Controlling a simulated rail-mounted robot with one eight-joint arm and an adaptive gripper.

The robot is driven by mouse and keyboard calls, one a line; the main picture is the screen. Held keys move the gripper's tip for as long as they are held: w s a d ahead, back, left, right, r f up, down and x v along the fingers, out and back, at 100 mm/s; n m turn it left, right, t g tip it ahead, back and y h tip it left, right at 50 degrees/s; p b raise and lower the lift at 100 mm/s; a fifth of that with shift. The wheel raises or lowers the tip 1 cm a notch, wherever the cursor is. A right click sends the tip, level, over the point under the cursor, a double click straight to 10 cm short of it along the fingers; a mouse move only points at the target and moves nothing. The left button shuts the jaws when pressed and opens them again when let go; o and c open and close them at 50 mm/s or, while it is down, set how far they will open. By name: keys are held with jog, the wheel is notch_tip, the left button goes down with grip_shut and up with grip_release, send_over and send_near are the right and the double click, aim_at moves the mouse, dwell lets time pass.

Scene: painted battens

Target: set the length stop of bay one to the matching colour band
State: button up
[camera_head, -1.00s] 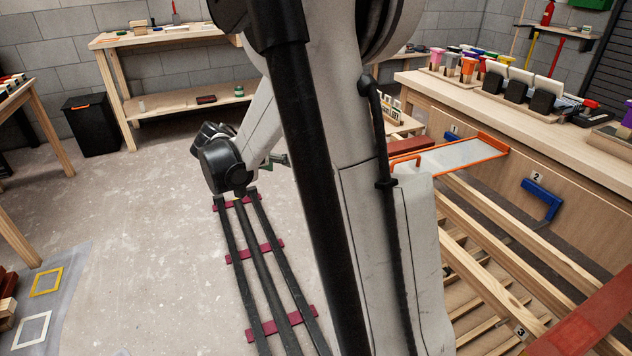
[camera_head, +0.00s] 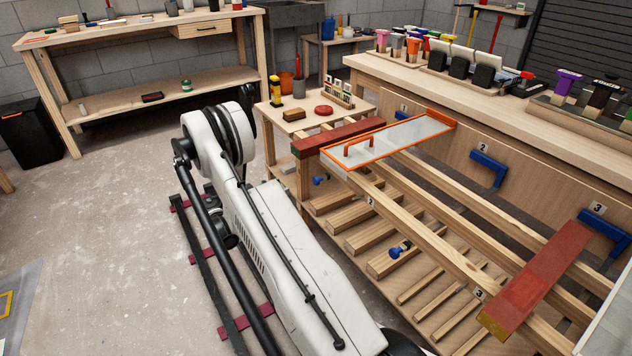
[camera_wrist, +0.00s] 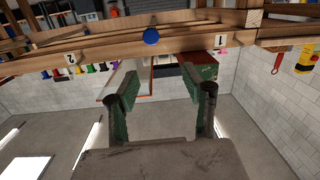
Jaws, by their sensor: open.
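In the head view, a tag marked 1 (camera_head: 403,107) is on the bench's front panel. An orange-framed clear cover (camera_head: 400,139) with a handle lies across the rails there. A red batten (camera_head: 338,137) with a green end sits beside it. A blue knob (camera_head: 320,180) is below the front rail. The wrist view, upside down, shows a blue knob (camera_wrist: 151,36) on the rail between tags 1 (camera_wrist: 220,40) and 2 (camera_wrist: 71,58). My gripper (camera_wrist: 163,92) is open and empty, apart from the knob. The head view does not show its fingers clearly.
Another red batten (camera_head: 540,280) lies across the rails near tag 3 (camera_head: 480,294). A second blue knob (camera_head: 400,248) is nearer. Blue brackets (camera_head: 488,168) are on the panel. A small side table (camera_head: 318,114) stands behind the rack.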

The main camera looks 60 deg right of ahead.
aim_at(314, 181)
jog(key=shift+m+g, duration=0.5)
jog(key=shift+m, duration=0.1)
jog(key=b+x, duration=0.1)
jog(key=x, duration=0.4)
jog(key=f+b+x, duration=0.1)
jog(key=x, duration=0.4)
jog(key=s+f+b+x, duration=0.1)
jog(key=x, duration=0.4)
jog(key=shift+w+a+b, duration=0.1)
jog(key=shift+a+b, duration=0.15)
jog(key=shift+b, duration=0.05)
jog(key=shift+c, duration=0.4)
grip_shut()
